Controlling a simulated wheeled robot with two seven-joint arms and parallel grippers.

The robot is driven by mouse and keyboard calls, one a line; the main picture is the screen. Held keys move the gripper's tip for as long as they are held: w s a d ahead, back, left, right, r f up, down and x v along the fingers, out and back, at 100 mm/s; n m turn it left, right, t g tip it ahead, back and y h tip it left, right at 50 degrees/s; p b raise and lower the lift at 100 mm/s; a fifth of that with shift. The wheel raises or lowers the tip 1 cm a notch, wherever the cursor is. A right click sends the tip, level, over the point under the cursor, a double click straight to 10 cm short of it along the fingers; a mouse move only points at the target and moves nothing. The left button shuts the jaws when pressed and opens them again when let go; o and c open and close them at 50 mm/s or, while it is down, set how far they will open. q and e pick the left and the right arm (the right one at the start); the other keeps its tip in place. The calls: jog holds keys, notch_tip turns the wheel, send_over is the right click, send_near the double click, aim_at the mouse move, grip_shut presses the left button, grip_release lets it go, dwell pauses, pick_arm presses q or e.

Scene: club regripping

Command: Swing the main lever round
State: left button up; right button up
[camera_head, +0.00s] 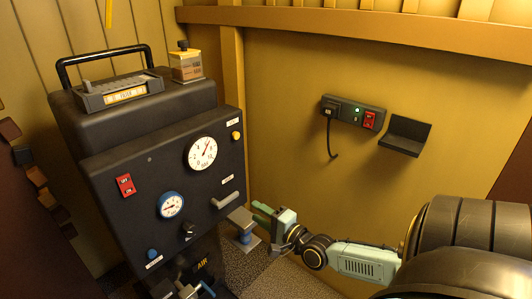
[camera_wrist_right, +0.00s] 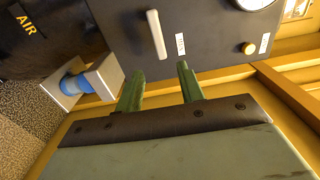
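The main lever appears to be the light grey handle (camera_head: 225,200) low on the right of the dark machine's front panel (camera_head: 140,170); its label is too small to read surely. It slants up to the right in the head view. The lever also shows in the right wrist view (camera_wrist_right: 156,35), just beyond my fingertips. My right gripper (camera_head: 262,213) is to the right of the lever, apart from it. In the wrist view its two green fingers (camera_wrist_right: 160,82) are spread with nothing between them. My left gripper is out of view.
A metal bracket with a blue part (camera_head: 244,236) juts out below the lever, close to my right gripper. Two gauges, a red switch (camera_head: 125,185) and a yellow button (camera_head: 236,135) are on the panel. A socket box (camera_head: 353,112) and small shelf (camera_head: 405,135) are on the wall.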

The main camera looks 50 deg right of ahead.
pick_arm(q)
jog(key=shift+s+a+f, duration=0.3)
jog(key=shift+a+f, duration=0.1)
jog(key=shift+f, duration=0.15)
pick_arm(e)
jog(key=shift+s, duration=1.05)
